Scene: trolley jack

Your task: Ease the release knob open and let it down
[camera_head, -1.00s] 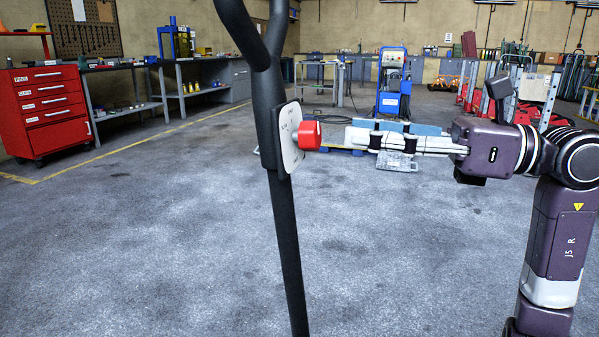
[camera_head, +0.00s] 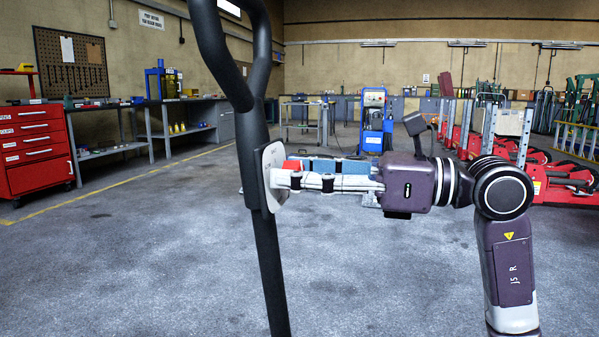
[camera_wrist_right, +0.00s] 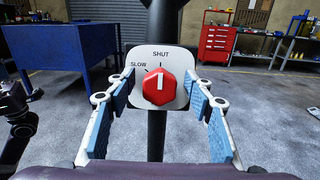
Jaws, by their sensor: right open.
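The red release knob (camera_wrist_right: 160,87) sits on a white plate (camera_wrist_right: 183,72) on the black handle. The plate reads SHUT at the top and SLOW at the left. The knob's white mark points up, roughly at SHUT. My right gripper (camera_head: 285,176) is open, its blue-padded fingers on either side of the knob in the right wrist view, with a gap showing on each side. In the head view, the fingers hide most of the knob. The black handle (camera_head: 269,270) rises to a forked top. My left gripper does not show in the head view.
A red drawer cabinet (camera_head: 35,150) and grey benches stand at the back left. A blue machine (camera_head: 375,120) stands farther back. Red jacks (camera_head: 565,180) stand in a row at the right. The floor (camera_head: 140,270) around the handle is clear.

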